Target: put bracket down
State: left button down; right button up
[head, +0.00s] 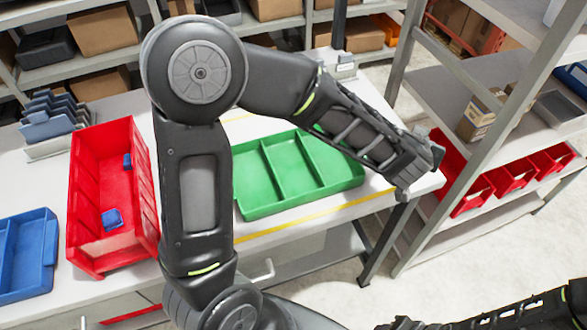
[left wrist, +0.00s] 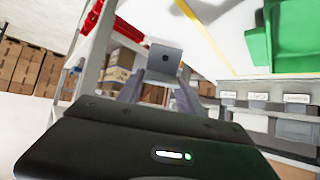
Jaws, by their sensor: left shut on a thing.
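A grey bracket (left wrist: 165,57), a flat plate with a small hole, shows in the left wrist view. My left gripper (left wrist: 161,78) is shut on it, one finger on each side. The green tray (head: 241,180) has several compartments, and those I can see are empty. It also shows in the left wrist view (left wrist: 259,45), apart from the bracket.
A red bin (head: 84,215) with small blue pieces stands left of my arm, beside a blue tray (head: 48,250). Blue-grey parts (head: 52,115) stand at the table's back left. A shelf rack (head: 425,120) with red bins is close on the right. A yellow line (head: 300,218) runs along the table front.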

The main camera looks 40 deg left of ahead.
pick_arm(q)
jog(key=w+a+n+g+y+b, duration=0.1)
jog(key=a+n+g+y, duration=0.2)
jog(key=a, duration=0.7)
jog(key=r+n+g+h+b, duration=0.2)
jog(key=n+g+h+b, duration=0.25)
jog(key=n+g, duration=0.35)
send_over(288, 162)
jog(key=shift+f+y+b, duration=0.2)
jog(key=shift+y+b, duration=0.15)
jog(key=shift+b, duration=0.05)
jog(key=shift+f, duration=0.15)
notch_tip(288, 162, down, 6)
jog(key=shift+f, duration=0.1)
